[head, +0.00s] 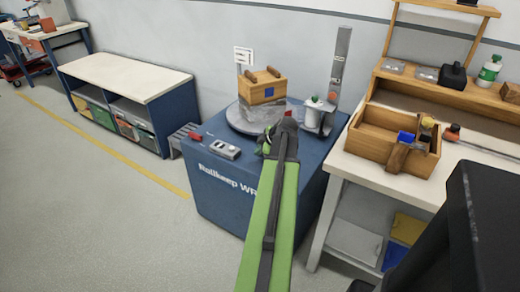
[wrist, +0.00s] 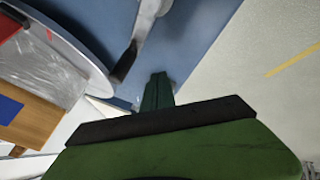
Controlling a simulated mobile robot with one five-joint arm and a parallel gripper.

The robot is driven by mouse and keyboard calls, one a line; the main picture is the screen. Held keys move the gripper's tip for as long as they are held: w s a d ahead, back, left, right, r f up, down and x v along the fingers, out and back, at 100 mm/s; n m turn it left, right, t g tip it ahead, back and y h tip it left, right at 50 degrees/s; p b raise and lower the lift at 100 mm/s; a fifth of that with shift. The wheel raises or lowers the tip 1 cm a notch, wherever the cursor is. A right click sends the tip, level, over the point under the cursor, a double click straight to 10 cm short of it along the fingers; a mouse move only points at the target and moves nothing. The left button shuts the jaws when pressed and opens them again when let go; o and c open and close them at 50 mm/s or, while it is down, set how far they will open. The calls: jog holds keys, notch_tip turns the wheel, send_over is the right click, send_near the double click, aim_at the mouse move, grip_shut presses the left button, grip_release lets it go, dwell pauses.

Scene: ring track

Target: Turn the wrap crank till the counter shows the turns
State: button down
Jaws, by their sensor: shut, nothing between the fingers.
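The blue wrapping machine (head: 222,200) stands in the middle of the head view. Its round turntable (head: 240,122) bears a wooden crate (head: 262,90) with clear film around its lower part. A small grey box (head: 224,149), perhaps the counter, sits on the machine's front left top; no number is legible. My gripper (head: 266,148) is shut and empty over the machine top. In the wrist view, a grey crank arm (wrist: 146,18) with a dark handle (wrist: 124,62) lies just left of my gripper's fingers (wrist: 158,84), apparently apart. My arm hides the crank in the head view.
A mast (head: 340,62) with a white film roll (head: 314,112) rises at the machine's back right. A workbench (head: 345,165) with a wooden tray (head: 372,142) stands close on the right. A low shelf bench (head: 125,75) is at left. Floor is clear in front and left.

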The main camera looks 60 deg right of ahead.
jog(key=shift+s+a, duration=0.2)
jog(key=shift+a, duration=1)
jog(key=a+p+v, duration=0.1)
jog(key=p+v, duration=0.7)
jog(key=v, duration=0.2)
jog(key=shift+w, duration=0.2)
